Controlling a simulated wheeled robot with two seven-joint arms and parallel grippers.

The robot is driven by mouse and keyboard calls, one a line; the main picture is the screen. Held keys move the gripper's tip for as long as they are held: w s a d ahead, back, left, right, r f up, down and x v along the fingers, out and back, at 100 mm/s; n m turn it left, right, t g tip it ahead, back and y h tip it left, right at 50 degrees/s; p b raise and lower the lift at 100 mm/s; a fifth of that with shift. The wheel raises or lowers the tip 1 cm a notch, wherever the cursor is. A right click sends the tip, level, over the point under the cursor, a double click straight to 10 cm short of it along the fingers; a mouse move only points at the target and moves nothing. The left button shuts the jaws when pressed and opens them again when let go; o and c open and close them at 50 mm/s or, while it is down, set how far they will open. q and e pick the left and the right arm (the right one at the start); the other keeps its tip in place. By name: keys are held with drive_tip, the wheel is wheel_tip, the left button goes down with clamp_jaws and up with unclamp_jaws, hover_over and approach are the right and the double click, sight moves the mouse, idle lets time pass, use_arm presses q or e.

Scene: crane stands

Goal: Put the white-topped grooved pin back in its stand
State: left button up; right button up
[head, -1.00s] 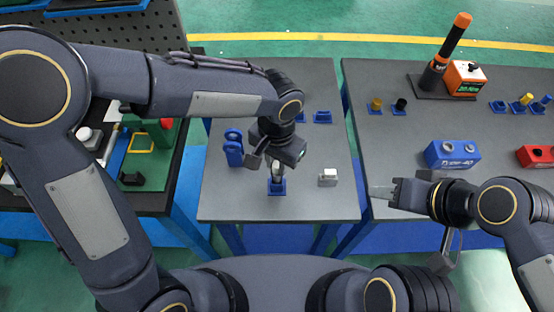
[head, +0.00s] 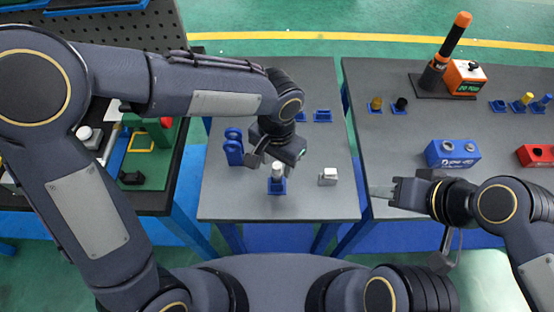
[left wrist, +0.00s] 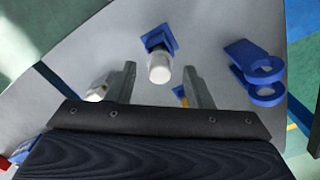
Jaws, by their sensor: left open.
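The white-topped pin (head: 278,171) stands upright in its small blue stand (head: 277,188) near the front of the middle table. In the left wrist view, the pin's white top (left wrist: 160,68) shows between my fingers, with the blue stand (left wrist: 157,36) around its lower part. The pin's grooves cannot be made out. My left gripper (head: 275,162) is open just above and behind the pin; its two fingers (left wrist: 160,76) are apart, with clear gaps on both sides of the pin. My right gripper (head: 381,192) hangs over the right table's left edge, away from the pin.
A blue two-ring holder (head: 233,147) stands left of the pin. A small white-and-grey block (head: 328,177) stands to its right. Small blue stands (head: 322,116) lie farther back. The right table holds a blue block (head: 453,153) and an orange-tipped rod (head: 447,50).

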use_arm(q)
drive_tip(key=shift+r+p, duration=1.5)
drive_tip(key=shift+r, duration=0.7)
wheel_tip(320, 180, up, 8)
drive_tip(key=s+a+r+n+t+h, duration=0.1)
drive_tip(key=s+a+n, duration=0.1)
drive_tip(key=a, duration=0.5)
drive_tip(key=s+a+r+n+t+h, duration=0.1)
drive_tip(key=s+a+n+h, duration=0.1)
drive_tip(key=a, duration=0.5)
drive_tip(key=s+a+f+n+t, duration=0.3)
drive_tip(key=s+a+n, duration=0.1)
drive_tip(key=s+a, duration=0.2)
drive_tip(key=shift+s+a+n+t+h, duration=0.3)
drive_tip(key=shift+s+h, duration=0.1)
drive_tip(key=shift+s, duration=0.5)
